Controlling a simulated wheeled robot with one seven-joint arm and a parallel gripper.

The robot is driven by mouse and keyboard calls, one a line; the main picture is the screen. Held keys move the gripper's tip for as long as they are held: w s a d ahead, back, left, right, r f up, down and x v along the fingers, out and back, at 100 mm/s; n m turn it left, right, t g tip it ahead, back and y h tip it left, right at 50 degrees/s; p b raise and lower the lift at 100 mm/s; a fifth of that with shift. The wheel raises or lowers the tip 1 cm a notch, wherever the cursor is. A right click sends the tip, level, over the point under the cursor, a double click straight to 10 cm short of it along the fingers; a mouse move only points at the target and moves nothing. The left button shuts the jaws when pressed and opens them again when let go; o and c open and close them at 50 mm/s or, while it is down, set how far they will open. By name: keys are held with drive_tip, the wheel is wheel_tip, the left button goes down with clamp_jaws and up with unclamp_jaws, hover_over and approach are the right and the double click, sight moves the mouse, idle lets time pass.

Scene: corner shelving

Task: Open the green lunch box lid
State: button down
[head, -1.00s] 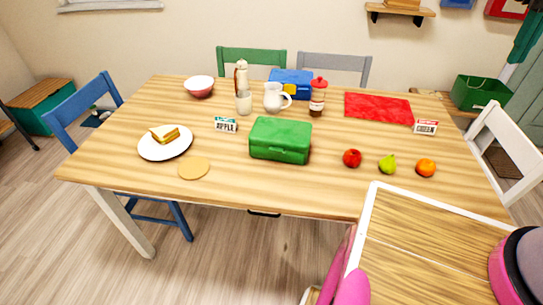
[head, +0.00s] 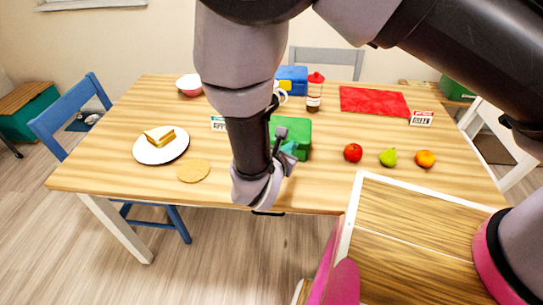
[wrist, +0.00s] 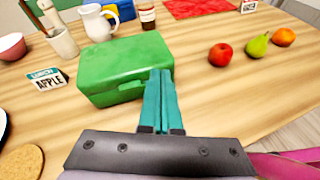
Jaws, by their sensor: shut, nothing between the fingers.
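The green lunch box (wrist: 120,62) lies closed on the wooden table, with its lid down and its handle side facing me. In the head view the lunch box (head: 298,132) is partly hidden behind my arm. My gripper (wrist: 158,75) has teal fingers that are pressed together, with nothing between them. In the wrist view the fingertips overlap the right front corner of the box. I cannot tell whether they touch it. In the head view my gripper (head: 290,147) shows just in front of the box, mostly hidden by my wrist.
A red apple (head: 353,152), a green pear (head: 388,157) and an orange (head: 425,158) stand to the right. A white jug (wrist: 97,22) and a beige cup (wrist: 62,40) stand behind the box.

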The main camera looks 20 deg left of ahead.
drive_tip(key=s+a+f+n+y, duration=0.1)
drive_tip(key=f, duration=0.1)
drive_tip(key=s+a+f+n+y, duration=0.1)
drive_tip(key=s+n, duration=0.1)
drive_tip(key=s+a+f+n+y, duration=0.1)
drive_tip(key=s+f, duration=0.1)
drive_tip(key=shift+s+a+f+n, duration=0.15)
drive_tip(key=shift+s+f+n, duration=0.05)
drive_tip(key=shift+f+n, duration=0.2)
drive_tip(key=shift+a+f+y, duration=0.15)
drive_tip(key=shift+y, duration=0.15)
drive_tip(key=x, duration=0.9)
drive_tip(key=shift+w, duration=0.35)
